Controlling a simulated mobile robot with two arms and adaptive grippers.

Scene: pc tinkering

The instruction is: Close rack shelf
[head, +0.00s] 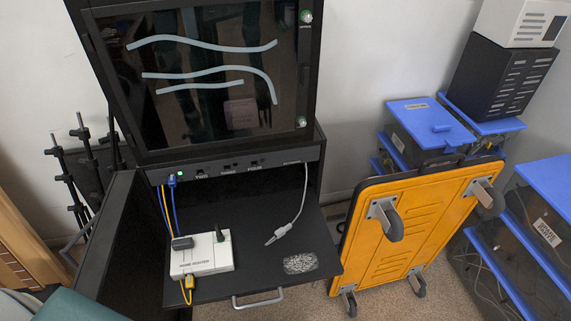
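The rack shelf (268,266) is a black flat tray that sticks out toward me from the black rack cabinet (160,162). A silver handle (258,302) is on its front edge. A white router (202,252) sits on the shelf's left part, with a yellow cable (187,289) and dark plugs in it. A grey cable (300,207) hangs from the panel above, its end lying on the shelf. Neither of my grippers is in view.
A black cabinet door (118,250) stands open at the left. A yellow wheeled trolley (411,231) leans tilted to the right of the shelf. Blue-lidded boxes (430,122) stand behind it, and more at the far right. Carpet shows in front of the shelf.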

